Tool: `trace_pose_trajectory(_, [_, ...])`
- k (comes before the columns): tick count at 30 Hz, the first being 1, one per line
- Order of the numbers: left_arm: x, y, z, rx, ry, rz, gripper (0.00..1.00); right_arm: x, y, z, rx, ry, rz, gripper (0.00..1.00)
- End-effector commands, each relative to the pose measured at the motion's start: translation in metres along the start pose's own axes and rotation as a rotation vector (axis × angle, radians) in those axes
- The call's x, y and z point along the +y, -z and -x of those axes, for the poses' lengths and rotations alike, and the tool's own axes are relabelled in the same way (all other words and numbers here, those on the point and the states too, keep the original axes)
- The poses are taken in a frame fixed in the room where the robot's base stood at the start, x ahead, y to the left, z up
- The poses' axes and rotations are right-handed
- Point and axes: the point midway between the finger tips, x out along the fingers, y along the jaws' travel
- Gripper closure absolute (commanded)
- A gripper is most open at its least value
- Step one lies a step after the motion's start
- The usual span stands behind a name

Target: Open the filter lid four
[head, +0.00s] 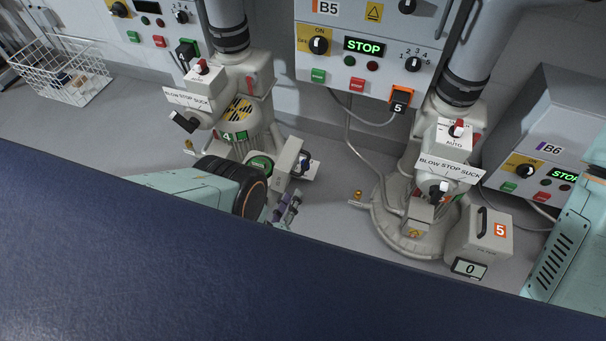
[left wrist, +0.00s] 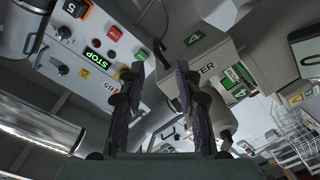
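The filter box of blower four (head: 286,158) is a pale grey box beside the blower marked with a green 4 (head: 238,135). In the left wrist view the filter box (left wrist: 205,60) carries a green 4 label, part of the word FILTER and a dark handle (left wrist: 160,52) on its left side. Its lid looks closed, but my arm hides part of the box in the head view. My left gripper (head: 285,208) is just in front of the box. In the left wrist view its fingers (left wrist: 158,74) are apart with nothing between them, and the handle lies beyond the tips. My right gripper is not in view.
Blower five (head: 410,235) stands to the right with its own filter box (head: 480,240). Control panel B5 (head: 365,45) is on the wall and panel B6 (head: 550,150) is at the right. A white wire basket (head: 60,70) is at the far left. A dark blue surface (head: 200,270) fills the foreground.

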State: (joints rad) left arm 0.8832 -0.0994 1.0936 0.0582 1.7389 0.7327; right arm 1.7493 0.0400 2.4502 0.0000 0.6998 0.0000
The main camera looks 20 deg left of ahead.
Motion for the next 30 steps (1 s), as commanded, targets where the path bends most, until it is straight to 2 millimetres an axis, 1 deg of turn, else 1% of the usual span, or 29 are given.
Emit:
trace_pose_trajectory(4, [0.003, -0.001, -0.004, 0.034, -0.031, 0.025, 0.66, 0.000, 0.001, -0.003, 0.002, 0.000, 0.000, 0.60])
trace_pose_trajectory(7, [0.004, 0.000, -0.014, 0.037, -0.034, 0.026, 0.66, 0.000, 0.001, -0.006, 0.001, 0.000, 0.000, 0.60])
trace_pose_trajectory(21, [0.005, 0.002, -0.096, 0.035, -0.032, 0.024, 0.66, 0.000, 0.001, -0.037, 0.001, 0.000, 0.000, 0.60])
trace_pose_trajectory(25, [0.005, 0.003, -0.111, 0.034, -0.031, 0.023, 0.66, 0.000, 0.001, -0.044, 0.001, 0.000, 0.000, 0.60])
trace_pose_trajectory(30, [0.006, 0.003, -0.120, 0.032, -0.029, 0.023, 0.66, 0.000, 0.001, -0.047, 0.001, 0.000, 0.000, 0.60])
